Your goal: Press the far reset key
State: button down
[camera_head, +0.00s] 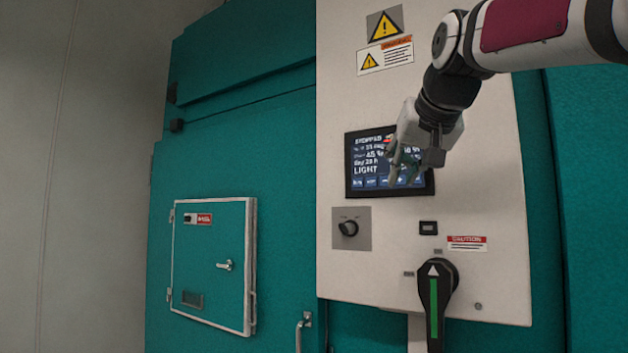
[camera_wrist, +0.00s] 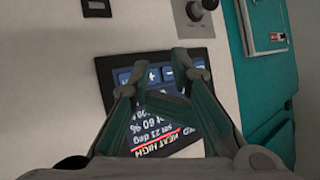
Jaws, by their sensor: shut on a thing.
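The touch screen (camera_head: 362,170) is on the pale control panel, with a row of blue keys (camera_head: 370,183) along its lower edge. In the wrist view the screen (camera_wrist: 150,140) is upside down, with blue keys (camera_wrist: 153,75) showing between the fingers. I cannot read any key as reset. My gripper (camera_head: 405,172) is in front of the screen's right part and hides some of its text and keys. In the wrist view my gripper (camera_wrist: 160,78) has its fingertips apart, with a thin teal piece (camera_wrist: 168,104) between the fingers. Contact with the screen cannot be told.
Below the screen are a rotary knob (camera_head: 348,228), a small black display (camera_head: 428,228) and a large black handle with a green stripe (camera_head: 436,300). Warning labels (camera_head: 384,55) are above. A teal chamber with a small latched door (camera_head: 210,265) stands left.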

aim_at(400, 188)
jog(key=shift+w+d, duration=0.6)
jog(key=shift+w, duration=0.15)
jog(key=c, duration=2.3)
grip_release()
jog(key=shift+w+d+p, duration=0.1)
jog(key=shift+w+p, duration=0.05)
jog(key=shift+p, duration=0.2)
grip_shut()
jog(key=shift+w+d+r, duration=0.1)
jog(key=shift+w, duration=0.05)
jog(key=shift+w+d, duration=0.2)
jog(key=shift+w, duration=0.1)
jog(key=shift+s, duration=0.1)
jog(key=shift+s+a, duration=0.4)
jog(key=shift+s, duration=0.1)
